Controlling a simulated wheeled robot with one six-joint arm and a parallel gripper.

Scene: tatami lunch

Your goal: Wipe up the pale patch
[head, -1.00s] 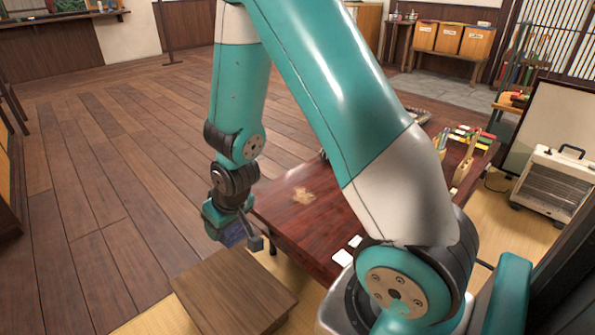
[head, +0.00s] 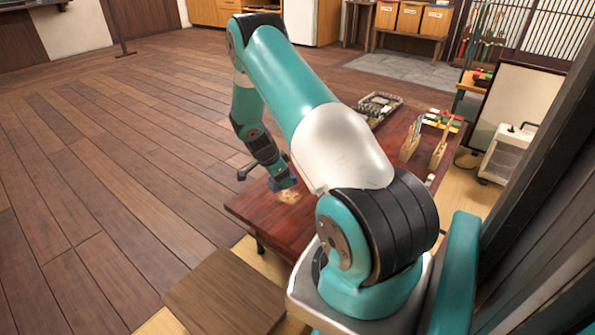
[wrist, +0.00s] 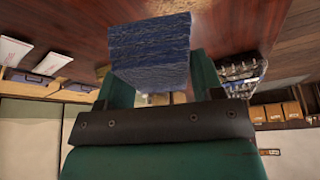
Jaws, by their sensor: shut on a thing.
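The pale patch (head: 289,196) is a tan smear on the dark red-brown low table (head: 250,212), near its left end. My gripper (head: 281,185) is at the patch's far-left edge, low over the table. It is shut on a blue block-like sponge (wrist: 150,48), which fills the space between the jaws in the wrist view. In the head view the sponge is small and partly hidden by the gripper. I cannot tell whether the sponge touches the table. Part of the patch may be hidden behind the gripper.
A tray of small items (head: 380,105) stands at the table's far end. Wooden racks (head: 411,140) stand on its right side. A brown wooden box or stool (head: 225,292) is on the floor in front. The plank floor at left is clear.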

